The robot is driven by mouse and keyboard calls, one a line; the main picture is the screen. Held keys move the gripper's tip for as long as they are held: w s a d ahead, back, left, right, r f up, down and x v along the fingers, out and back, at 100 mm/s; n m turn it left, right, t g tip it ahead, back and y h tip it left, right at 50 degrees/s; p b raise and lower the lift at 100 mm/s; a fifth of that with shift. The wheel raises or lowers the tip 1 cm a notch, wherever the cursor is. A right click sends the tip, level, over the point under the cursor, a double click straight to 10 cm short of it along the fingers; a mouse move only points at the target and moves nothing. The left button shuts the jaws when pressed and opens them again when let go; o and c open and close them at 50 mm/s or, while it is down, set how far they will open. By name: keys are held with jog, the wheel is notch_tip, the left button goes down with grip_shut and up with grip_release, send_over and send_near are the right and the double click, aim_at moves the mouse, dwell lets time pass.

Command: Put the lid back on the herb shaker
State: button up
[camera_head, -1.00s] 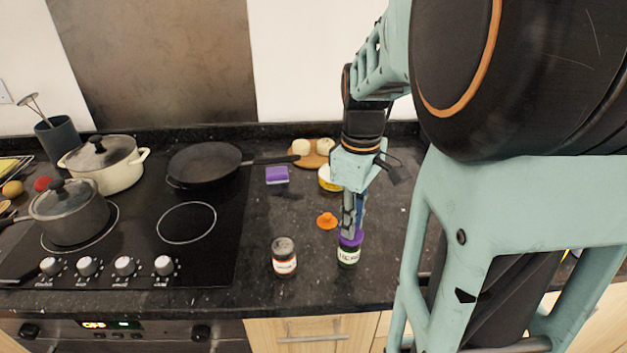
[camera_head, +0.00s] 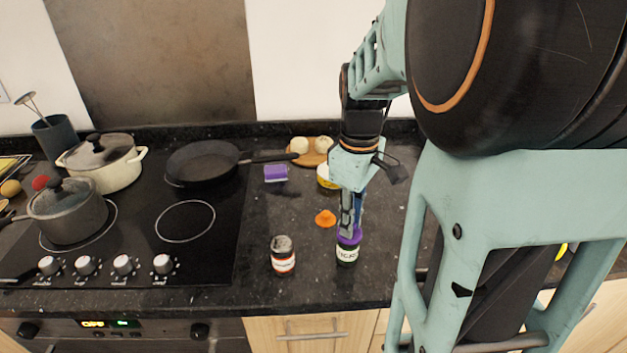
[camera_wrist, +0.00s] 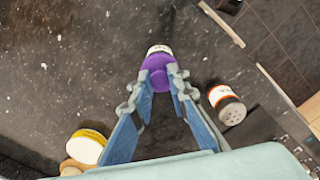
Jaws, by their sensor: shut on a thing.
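The herb shaker (camera_head: 347,254) is a dark jar with a white label, standing upright near the front of the counter. A purple lid (camera_head: 349,236) sits at its top; it also shows in the wrist view (camera_wrist: 157,70), covering most of the jar. My gripper (camera_head: 349,228) points down over the shaker and is shut on the purple lid, with a fingertip on each side of it in the wrist view (camera_wrist: 160,76). The lid appears to meet the jar's top; whether it is seated fully I cannot tell.
A second jar (camera_head: 283,256) with a red and white label and a holed top stands left of the shaker. An orange lid (camera_head: 326,218) lies behind them.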

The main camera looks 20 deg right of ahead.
jog(key=o, duration=0.8)
jog(key=shift+o, duration=0.4)
jog(key=o, duration=0.4)
jog(key=shift+r, duration=0.1)
jog(key=shift+r+p, duration=2.85)
jog(key=shift+r, duration=0.6)
